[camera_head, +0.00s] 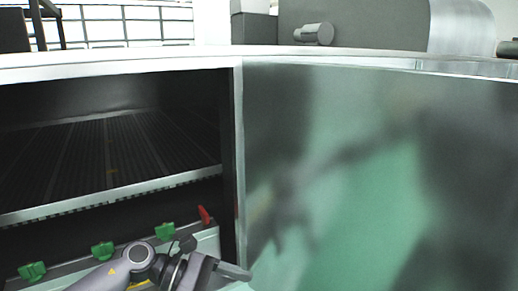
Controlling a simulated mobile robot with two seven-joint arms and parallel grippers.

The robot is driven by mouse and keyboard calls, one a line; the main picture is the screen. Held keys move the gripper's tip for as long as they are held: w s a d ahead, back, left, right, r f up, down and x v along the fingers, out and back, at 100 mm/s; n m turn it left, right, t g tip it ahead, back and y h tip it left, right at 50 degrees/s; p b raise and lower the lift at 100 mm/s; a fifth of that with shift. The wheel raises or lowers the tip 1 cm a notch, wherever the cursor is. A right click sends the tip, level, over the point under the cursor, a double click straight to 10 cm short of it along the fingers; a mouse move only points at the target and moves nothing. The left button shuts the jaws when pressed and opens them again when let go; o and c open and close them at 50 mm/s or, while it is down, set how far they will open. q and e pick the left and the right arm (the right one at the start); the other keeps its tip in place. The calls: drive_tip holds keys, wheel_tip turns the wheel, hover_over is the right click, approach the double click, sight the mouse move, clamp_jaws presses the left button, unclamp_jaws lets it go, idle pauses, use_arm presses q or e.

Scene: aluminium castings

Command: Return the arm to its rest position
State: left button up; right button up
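My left arm comes in at the bottom left, and its gripper (236,272) points right in front of the machine's lower edge. Its fingers show from the side and low in the picture, so I cannot tell whether they are open or shut. I see no casting in or near it. My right gripper is not in view.
A machine with a dark open bay (110,150) fills the left. A large smooth panel (380,180) with blurred reflections fills the right, close to the gripper. Several green clips (103,250) and a red lever (204,214) line the bay's lower ledge.

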use_arm(q)
drive_tip(key=s+a+f+m+t+y, duration=0.5)
drive_tip(key=s+a+f+m, duration=0.2)
drive_tip(key=s+f+m, duration=0.1)
drive_tip(key=s+a+f+m+t+y, duration=0.6)
drive_tip(key=s+a+f+m, duration=0.2)
drive_tip(key=f, duration=0.5)
drive_tip(key=s+m, duration=0.1)
drive_tip(key=s, duration=0.1)
drive_tip(key=shift+s+a+f+m+y, duration=0.2)
drive_tip(key=shift+s+a+m+y, duration=0.05)
drive_tip(key=shift+s+m+y, duration=0.1)
idle(0.4)
